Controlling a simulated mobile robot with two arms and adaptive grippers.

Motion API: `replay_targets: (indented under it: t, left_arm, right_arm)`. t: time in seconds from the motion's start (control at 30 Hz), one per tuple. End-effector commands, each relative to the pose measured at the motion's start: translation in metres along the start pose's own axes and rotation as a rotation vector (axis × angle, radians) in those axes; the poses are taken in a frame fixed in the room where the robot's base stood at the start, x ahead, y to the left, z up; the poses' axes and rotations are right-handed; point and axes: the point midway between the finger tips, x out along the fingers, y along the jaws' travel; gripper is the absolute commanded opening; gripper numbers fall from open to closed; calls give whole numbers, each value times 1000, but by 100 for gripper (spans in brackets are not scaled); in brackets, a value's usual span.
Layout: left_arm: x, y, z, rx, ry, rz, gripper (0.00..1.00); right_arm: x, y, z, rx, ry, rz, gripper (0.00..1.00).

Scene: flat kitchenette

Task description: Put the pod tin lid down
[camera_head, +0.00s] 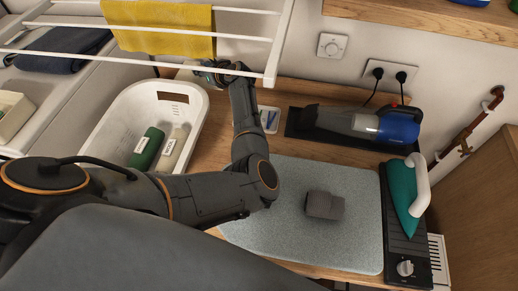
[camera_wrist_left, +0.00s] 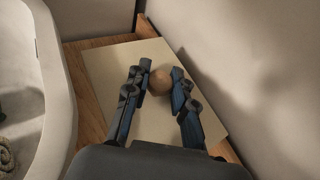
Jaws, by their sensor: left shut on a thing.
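The pod tin lid (camera_wrist_left: 112,72) is a flat, cream, squarish plate with a round wooden knob (camera_wrist_left: 160,82), seen in the left wrist view. My left gripper (camera_wrist_left: 158,80) is shut on the knob, one finger on each side. The lid is over the wooden worktop near the wall; I cannot tell whether it touches the wood. In the head view my left gripper (camera_head: 222,74) is at the back of the worktop, partly behind the drying rack, and the lid is mostly hidden there. The tin itself cannot be made out. My right gripper is not in view.
A white basket (camera_head: 105,108) with two bottles stands left of the gripper. A drying rack (camera_head: 245,40) with a yellow cloth (camera_head: 160,28) hangs above.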

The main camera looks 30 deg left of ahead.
Motion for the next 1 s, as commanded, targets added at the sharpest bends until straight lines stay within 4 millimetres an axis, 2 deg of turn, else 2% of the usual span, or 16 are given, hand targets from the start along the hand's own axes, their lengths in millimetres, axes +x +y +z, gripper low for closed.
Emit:
replay_targets:
  t: [0.3,0.47,0.7,1.0]
  left_arm:
    - [20,0,-48,6,-1,1,0]
    - [26,0,-62,4,-1,1,0]
    - [39,0,-92,4,-1,2,0]
    - [40,0,-96,1,-1,2,0]
  right_arm:
    - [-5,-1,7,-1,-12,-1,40]
    - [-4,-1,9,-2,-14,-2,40]
    - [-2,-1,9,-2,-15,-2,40]
    - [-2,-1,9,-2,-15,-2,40]
